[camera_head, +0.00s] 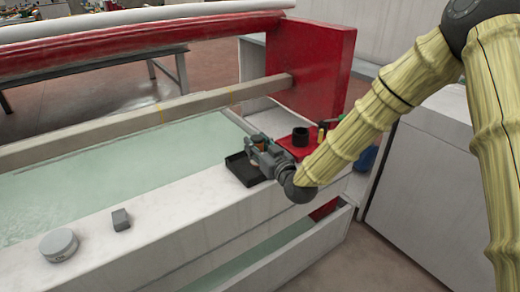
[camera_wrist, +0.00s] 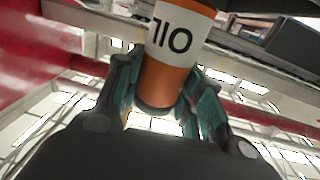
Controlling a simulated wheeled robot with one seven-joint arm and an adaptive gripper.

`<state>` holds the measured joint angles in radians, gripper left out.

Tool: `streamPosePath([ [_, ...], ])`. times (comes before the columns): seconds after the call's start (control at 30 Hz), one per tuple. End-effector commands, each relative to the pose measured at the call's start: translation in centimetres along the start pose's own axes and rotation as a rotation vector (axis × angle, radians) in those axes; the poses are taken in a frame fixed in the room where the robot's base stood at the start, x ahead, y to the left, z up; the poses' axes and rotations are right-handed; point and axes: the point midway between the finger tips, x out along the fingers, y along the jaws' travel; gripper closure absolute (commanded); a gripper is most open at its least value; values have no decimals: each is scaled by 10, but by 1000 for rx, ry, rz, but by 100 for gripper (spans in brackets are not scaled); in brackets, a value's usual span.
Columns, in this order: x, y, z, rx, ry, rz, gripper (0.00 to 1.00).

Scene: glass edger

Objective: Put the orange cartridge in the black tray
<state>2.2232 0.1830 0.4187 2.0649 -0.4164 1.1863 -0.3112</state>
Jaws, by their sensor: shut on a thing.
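The orange cartridge (camera_wrist: 168,75) has a white label with dark characters and fills the top middle of the wrist view. My gripper (camera_wrist: 165,95) is shut on it, with a finger on each side. In the head view my gripper (camera_head: 258,145) is at the black tray (camera_head: 240,172), over its right part. Only a small bit of orange shows between the fingers there. The tray is shallow and square and sits on the white ledge. My gripper hides part of its inside. I cannot tell whether the cartridge touches the tray floor.
A red mat (camera_head: 295,148) with a black cup-like thing (camera_head: 300,137) lies behind and right of the tray. A grey block (camera_head: 121,220) and a round grey tin (camera_head: 59,245) stand on the ledge to the left. A red upright panel (camera_head: 318,70) rises behind.

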Motion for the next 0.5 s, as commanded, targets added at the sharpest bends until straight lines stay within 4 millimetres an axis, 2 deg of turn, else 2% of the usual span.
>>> streamPosePath([
  [0.1, 15, 15, 2, -1, 1, 3, 90],
  [0.2, 23, 21, 3, -1, 2, 2, 90],
  [0.47, 33, 30, 4, 0, 1, 3, 90],
  [0.5, 34, 30, 10, 1, -1, 2, 90],
])
